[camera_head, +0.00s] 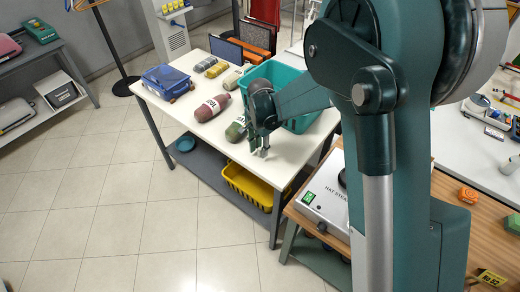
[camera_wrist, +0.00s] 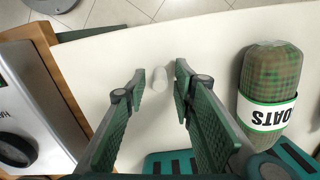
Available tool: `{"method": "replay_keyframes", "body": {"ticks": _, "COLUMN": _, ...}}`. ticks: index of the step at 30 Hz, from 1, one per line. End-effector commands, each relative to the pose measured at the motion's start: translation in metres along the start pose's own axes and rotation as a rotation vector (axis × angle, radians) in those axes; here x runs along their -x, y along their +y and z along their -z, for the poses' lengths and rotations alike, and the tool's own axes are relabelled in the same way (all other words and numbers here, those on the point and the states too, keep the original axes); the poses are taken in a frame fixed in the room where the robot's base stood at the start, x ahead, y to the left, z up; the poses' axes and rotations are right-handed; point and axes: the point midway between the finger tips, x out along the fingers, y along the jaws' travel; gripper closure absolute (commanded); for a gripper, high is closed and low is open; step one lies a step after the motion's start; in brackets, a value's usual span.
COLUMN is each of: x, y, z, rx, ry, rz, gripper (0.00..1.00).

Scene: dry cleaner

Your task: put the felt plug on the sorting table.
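A small whitish cylinder, which looks like the felt plug (camera_wrist: 159,79), shows in the wrist view over the white top of the table (camera_wrist: 215,40). My gripper (camera_wrist: 158,80) is open, with a fingertip on each side of the plug and a visible gap to both. Whether the plug rests on the tabletop is hard to tell. In the head view my gripper (camera_head: 259,149) points down at the near right part of the white table (camera_head: 185,112). The plug cannot be made out clearly there.
A red roll (camera_head: 211,108) and a blue box (camera_head: 167,82) lie farther left. A hat steamer (camera_head: 325,203) stands at the right. A yellow crate (camera_head: 247,187) sits below.

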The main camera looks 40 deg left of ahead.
Motion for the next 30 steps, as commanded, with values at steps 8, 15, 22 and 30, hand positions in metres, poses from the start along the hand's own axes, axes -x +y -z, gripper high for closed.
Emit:
{"method": "replay_keyframes", "body": {"ticks": 8, "x": 0.032, "y": 0.000, "z": 0.000, "rx": 0.000, "ry": 0.000, "rz": 0.000, "gripper": 0.74}}
{"method": "replay_keyframes", "body": {"ticks": 15, "x": 0.070, "y": 0.000, "z": 0.000, "rx": 0.000, "ry": 0.000, "rz": 0.000, "gripper": 0.74}}
{"method": "replay_keyframes", "body": {"ticks": 22, "x": 0.101, "y": 0.000, "z": 0.000, "rx": 0.000, "ry": 0.000, "rz": 0.000, "gripper": 0.74}}
{"method": "replay_keyframes", "body": {"ticks": 30, "x": 0.116, "y": 0.000, "z": 0.000, "rx": 0.000, "ry": 0.000, "rz": 0.000, "gripper": 0.74}}
